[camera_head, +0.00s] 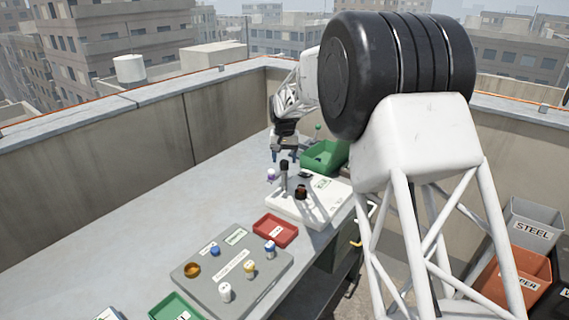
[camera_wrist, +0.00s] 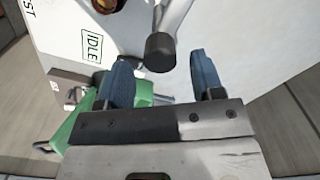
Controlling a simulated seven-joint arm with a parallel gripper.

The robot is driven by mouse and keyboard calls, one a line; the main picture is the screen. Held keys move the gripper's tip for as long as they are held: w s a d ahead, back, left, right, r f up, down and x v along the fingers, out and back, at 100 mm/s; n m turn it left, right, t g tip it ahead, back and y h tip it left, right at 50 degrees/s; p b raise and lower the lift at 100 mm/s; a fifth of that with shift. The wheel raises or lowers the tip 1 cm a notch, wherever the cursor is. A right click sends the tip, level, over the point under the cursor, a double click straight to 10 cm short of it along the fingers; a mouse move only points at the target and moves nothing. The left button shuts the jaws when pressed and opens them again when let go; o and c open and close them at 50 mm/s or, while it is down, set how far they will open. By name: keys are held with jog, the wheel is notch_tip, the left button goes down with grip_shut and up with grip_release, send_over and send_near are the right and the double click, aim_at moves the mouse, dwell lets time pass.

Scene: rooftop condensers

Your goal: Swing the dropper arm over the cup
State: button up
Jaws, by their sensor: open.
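My gripper (camera_head: 284,157) hangs over the far part of the bench. Its two blue fingers are apart and empty. In the wrist view my gripper (camera_wrist: 163,82) has a black round knob (camera_wrist: 160,52) just beyond the fingertips, between them in the picture. The knob is on the end of a light bar (camera_wrist: 177,18), which looks like the dropper arm. Contact cannot be told. In the head view a dark-topped post (camera_head: 284,166) rises from the white station (camera_head: 318,212), below my gripper. A small dark brown cup-like thing (camera_head: 300,192) sits on the station nearby.
A green bin (camera_head: 322,156) stands behind the station, and a red tray (camera_head: 276,231) in front. A grey board (camera_head: 213,280) with several small containers is nearer. The station bears an IDLE label (camera_wrist: 90,43). The left side of the bench (camera_head: 170,205) is clear.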

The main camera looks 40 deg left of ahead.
jog(key=shift+f, duration=1.25)
grip_shut()
